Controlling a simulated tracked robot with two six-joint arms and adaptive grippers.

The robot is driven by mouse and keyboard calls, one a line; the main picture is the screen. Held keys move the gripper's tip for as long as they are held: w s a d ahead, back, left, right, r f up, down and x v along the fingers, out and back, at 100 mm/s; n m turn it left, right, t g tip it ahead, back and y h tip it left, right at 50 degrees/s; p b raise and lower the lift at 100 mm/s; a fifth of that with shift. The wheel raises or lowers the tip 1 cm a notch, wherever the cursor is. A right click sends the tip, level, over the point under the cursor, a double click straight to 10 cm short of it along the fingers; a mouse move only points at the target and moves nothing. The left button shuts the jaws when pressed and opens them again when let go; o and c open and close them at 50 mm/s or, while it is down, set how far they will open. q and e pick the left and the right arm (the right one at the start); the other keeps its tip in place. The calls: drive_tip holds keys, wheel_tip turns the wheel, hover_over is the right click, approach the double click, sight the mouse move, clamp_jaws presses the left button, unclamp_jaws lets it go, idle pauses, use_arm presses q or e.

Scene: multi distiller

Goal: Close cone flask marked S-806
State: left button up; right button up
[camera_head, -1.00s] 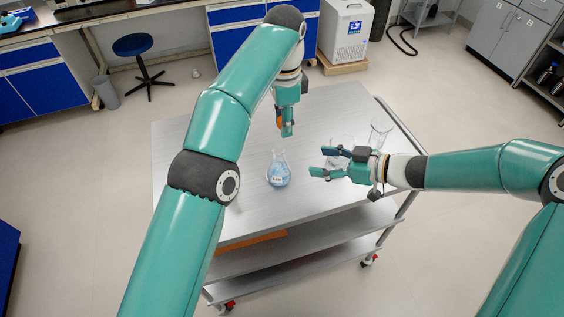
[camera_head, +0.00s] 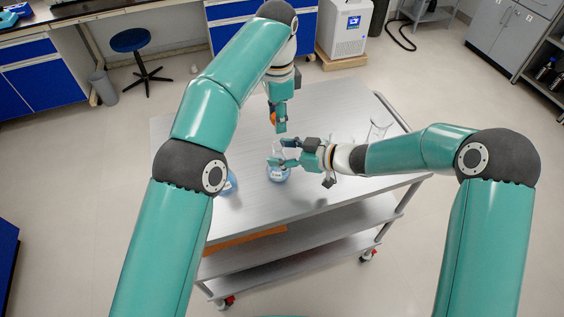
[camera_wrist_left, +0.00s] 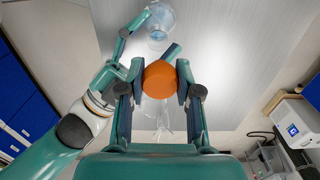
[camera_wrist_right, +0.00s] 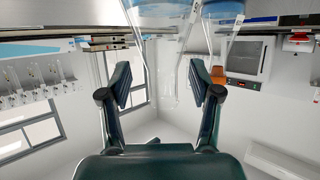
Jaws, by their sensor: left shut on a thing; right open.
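A cone flask (camera_head: 278,174) with blue liquid and a label stands on the metal cart; the label is too small to read. It also appears at the top of the left wrist view (camera_wrist_left: 158,28). My left gripper (camera_head: 280,128) is above and behind the flask, shut on an orange stopper (camera_wrist_left: 160,80), pointing down. My right gripper (camera_head: 281,152) is open at the flask's upper part, its fingers pointing left and partly hiding it. In the right wrist view clear glass shows near the fingers (camera_wrist_right: 160,86); contact cannot be told.
A second flask with blue liquid (camera_head: 231,182) is partly hidden behind my left arm. A clear glass vessel (camera_head: 378,130) stands at the cart's right side. The cart top (camera_head: 325,105) is otherwise mostly bare. A blue stool (camera_head: 132,40) stands away on the floor.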

drive_tip(key=shift+w+a+f, duration=0.25)
drive_tip(key=shift+w+a, duration=0.05)
drive_tip(key=shift+a, duration=0.2)
clamp_jaws()
